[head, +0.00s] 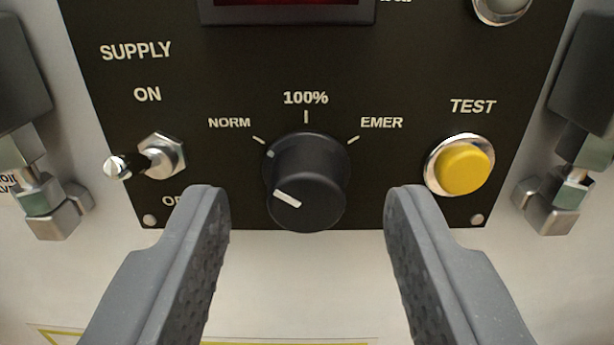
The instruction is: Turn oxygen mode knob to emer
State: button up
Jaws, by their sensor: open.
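The black oxygen mode knob (318,168) sits on the dark panel, in the middle of the head view. Its white pointer line slants to the upper left, toward the NORM (230,123) label. The 100% label (306,98) is straight above the knob and the EMER label (382,122) is to its upper right. My gripper (307,205) is open and empty. One finger is left of the knob and one is right, with wide gaps on both sides. The fingers look nearer to the camera than the knob, and neither appears to touch it.
A metal SUPPLY toggle switch (150,160) is left of the knob, with its lever pointing left. A yellow TEST button (462,169) is to the right. A display (286,12) is at the top. Metal fittings (48,200) flank the panel.

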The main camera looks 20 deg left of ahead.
jog(key=shift+w+a, duration=0.1)
jog(key=shift+w, duration=0.25)
jog(key=shift+c, duration=0.3)
grip_shut()
jog(key=shift+a, duration=0.3)
jog(key=shift+d, duration=0.2)
